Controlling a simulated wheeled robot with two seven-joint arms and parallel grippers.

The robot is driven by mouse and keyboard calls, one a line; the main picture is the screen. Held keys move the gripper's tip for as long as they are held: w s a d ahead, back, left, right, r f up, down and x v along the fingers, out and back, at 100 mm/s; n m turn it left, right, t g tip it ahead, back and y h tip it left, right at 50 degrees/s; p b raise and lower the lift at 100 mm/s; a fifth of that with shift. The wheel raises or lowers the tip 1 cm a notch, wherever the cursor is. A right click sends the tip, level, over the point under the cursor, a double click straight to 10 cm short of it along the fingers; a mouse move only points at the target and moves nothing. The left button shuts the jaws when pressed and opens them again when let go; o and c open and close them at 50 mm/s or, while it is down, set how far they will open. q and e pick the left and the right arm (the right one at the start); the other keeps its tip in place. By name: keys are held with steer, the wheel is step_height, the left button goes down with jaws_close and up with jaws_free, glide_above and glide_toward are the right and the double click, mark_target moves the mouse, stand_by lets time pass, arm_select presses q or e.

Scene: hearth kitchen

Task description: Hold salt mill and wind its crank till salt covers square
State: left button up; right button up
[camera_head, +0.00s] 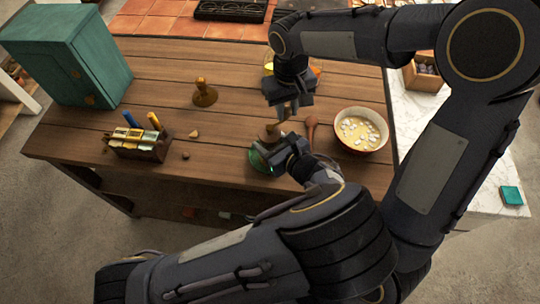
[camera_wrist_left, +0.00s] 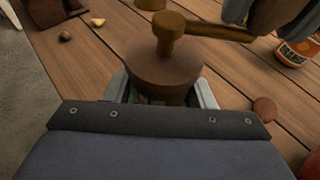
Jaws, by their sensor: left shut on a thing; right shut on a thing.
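The salt mill (camera_wrist_left: 165,75) is a brown wooden mill with a flat round top. In the left wrist view its crank (camera_wrist_left: 215,30) runs from the central post to the right. My left gripper (camera_head: 284,155) is shut around the mill's body, seen close up between the fingers in the left wrist view. My right gripper (camera_head: 287,108) is above it, shut on the crank's end. Only part of the mill (camera_head: 268,135) shows in the head view. A green rounded patch (camera_head: 258,160) shows beside my left gripper; I cannot tell what it is. The square and any salt cannot be made out.
A bowl (camera_head: 362,130) with white pieces stands close right of the grippers. A jar (camera_wrist_left: 298,48) stands behind. At left are a divided box (camera_head: 140,150), a wooden stamp-like object (camera_head: 204,93) and a teal cabinet (camera_head: 75,55).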

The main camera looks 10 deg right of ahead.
steer(key=shift+s+d, duration=0.15)
steer(key=shift+s, duration=0.6)
steer(key=shift+s+a, duration=0.2)
steer(key=shift+s, duration=1.2)
steer(key=shift+s+a, duration=0.95)
steer(key=shift+s, duration=0.15)
